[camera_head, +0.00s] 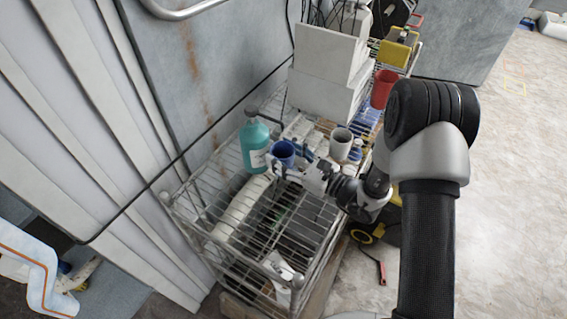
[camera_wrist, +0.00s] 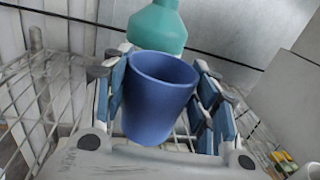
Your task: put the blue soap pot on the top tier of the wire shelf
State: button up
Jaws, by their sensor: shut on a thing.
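The blue soap pot (camera_head: 284,151) is upright over the top tier of the wire shelf (camera_head: 290,221). My gripper (camera_head: 282,165) reaches in from the right and is shut on the pot. In the wrist view, the pot (camera_wrist: 158,98) sits between the two blue-padded fingers of my gripper (camera_wrist: 165,105), its open rim up. The pot's underside is hidden by my gripper, so I cannot tell whether it touches the wires.
A teal bottle (camera_head: 254,145) stands just behind the pot. A white mug (camera_head: 341,144) and a red cup (camera_head: 383,88) stand to the right, with white boxes (camera_head: 325,75) behind. Bare wire shows toward the shelf's near end.

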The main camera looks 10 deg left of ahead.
jog(key=shift+f+b, duration=0.6)
jog(key=shift+f, duration=1.15)
jog(key=shift+f, duration=0.2)
jog(key=o, duration=1.2)
jog(key=shift+c, duration=0.2)
jog(key=shift+r, duration=0.1)
